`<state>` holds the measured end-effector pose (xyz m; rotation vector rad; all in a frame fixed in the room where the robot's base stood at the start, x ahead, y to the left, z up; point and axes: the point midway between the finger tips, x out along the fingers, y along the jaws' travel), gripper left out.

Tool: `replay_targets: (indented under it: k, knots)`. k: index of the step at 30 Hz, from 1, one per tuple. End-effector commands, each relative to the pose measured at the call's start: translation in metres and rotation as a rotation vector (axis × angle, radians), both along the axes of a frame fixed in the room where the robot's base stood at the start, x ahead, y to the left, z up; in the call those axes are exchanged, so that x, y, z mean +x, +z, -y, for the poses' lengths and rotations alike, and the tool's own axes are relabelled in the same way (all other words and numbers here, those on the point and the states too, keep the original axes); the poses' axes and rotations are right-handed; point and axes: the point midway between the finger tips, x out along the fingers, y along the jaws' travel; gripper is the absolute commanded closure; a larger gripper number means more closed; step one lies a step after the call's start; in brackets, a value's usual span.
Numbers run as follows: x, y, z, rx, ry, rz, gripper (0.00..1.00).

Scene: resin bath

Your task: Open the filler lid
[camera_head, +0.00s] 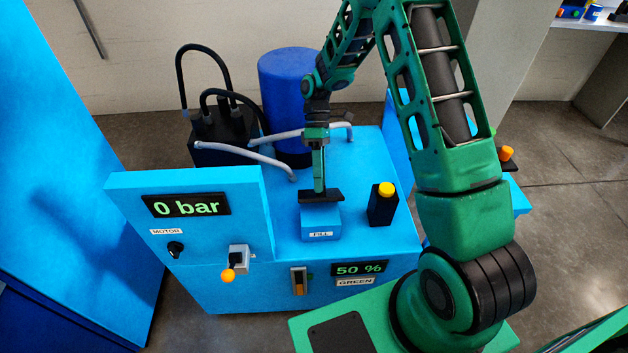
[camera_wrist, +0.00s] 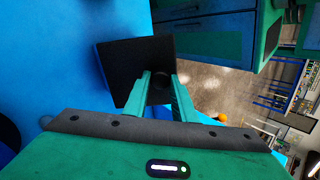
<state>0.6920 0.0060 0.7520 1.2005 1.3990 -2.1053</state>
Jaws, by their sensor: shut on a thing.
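The filler lid (camera_head: 332,196) is a flat black plate at the top of the blue filler box (camera_head: 320,220) marked FILL, on the blue bath unit. My gripper (camera_head: 319,187) comes down onto the lid from above. In the wrist view the dark lid (camera_wrist: 124,68) lies ahead of my gripper (camera_wrist: 160,82), whose two green fingers are close around a small dark round knob on it. The gripper is shut on the lid by this knob. My fingers partly hide the knob, and I cannot tell whether the lid is raised off the box.
A black post with a yellow button (camera_head: 386,189) stands just right of the filler box. Grey pipes (camera_head: 262,160) and a dark blue drum (camera_head: 288,80) stand behind. The panel reading 0 bar (camera_head: 186,206) rises at left. An orange-knobbed valve (camera_head: 229,275) is at the front.

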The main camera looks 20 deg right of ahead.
Motion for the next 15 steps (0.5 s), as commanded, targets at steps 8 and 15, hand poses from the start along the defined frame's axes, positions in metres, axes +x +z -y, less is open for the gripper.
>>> replay_targets:
  k: [8,15]
  knots:
    - [0.0025,-0.0008,0.0035,-0.006,-0.01,0.007,0.57]
    - [0.0019,0.0001,0.002,-0.003,-0.006,0.005,0.57]
